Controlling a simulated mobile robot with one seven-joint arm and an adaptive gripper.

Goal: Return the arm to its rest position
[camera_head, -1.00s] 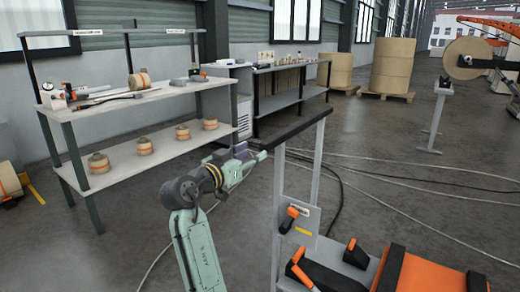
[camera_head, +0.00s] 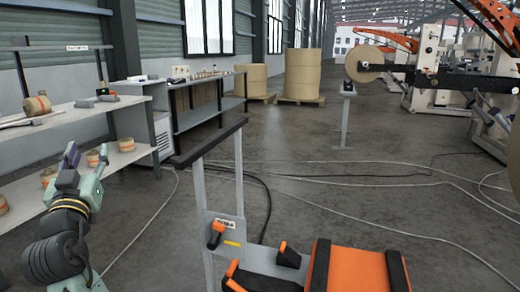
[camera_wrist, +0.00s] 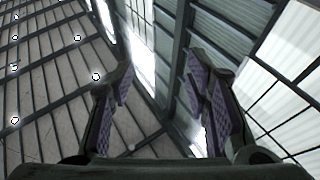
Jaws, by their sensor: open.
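My gripper (camera_head: 72,158) is at the left of the head view, at the end of my green arm, pointing upward in front of the shelved workbench. In the wrist view my gripper (camera_wrist: 158,105) shows two purple-padded fingers standing well apart with nothing between them. Behind the fingers the wrist view shows only the roof and high windows. My arm is folded at the lower left of the head view, and its lower part is cut off by the picture edge.
A workbench (camera_head: 85,106) with tape rolls (camera_head: 48,177) stands behind my gripper. A cart with a grey post frame (camera_head: 240,185) and an orange box (camera_head: 355,268) is close in front. Cables (camera_head: 300,180) lie on the floor. Large paper rolls (camera_head: 302,75) stand at the back.

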